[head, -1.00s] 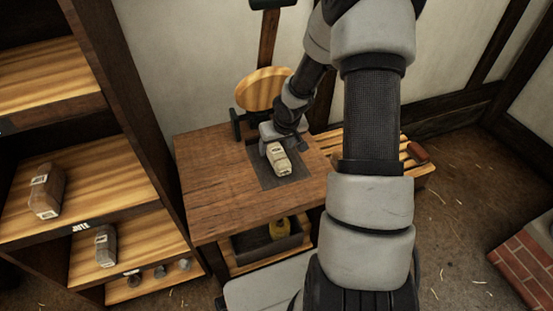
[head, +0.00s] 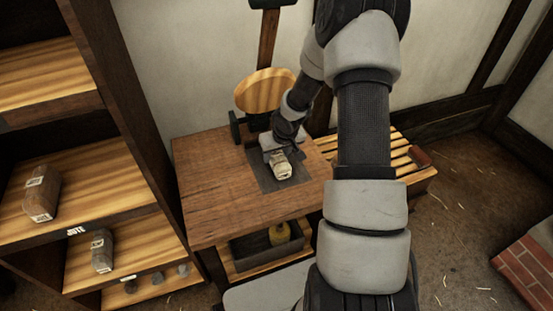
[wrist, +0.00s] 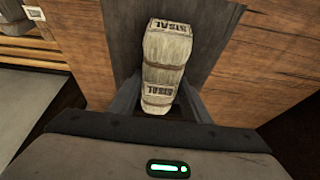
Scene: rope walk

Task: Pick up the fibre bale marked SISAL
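The pale fibre bale marked SISAL (head: 281,165) lies on a dark square patch on top of the wooden bench. In the wrist view the bale (wrist: 167,62) reads SISAL on two dark-bordered labels and stands between the fingers. My gripper (head: 275,152) is low over the bale's far end. In the wrist view my gripper's fingers (wrist: 160,98) stand one on each side of the bale's near part and look open.
The wooden bench (head: 210,190) has bare top to the left. A round wooden disc (head: 265,92) stands behind the bench. A slatted stand (head: 400,155) is at right.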

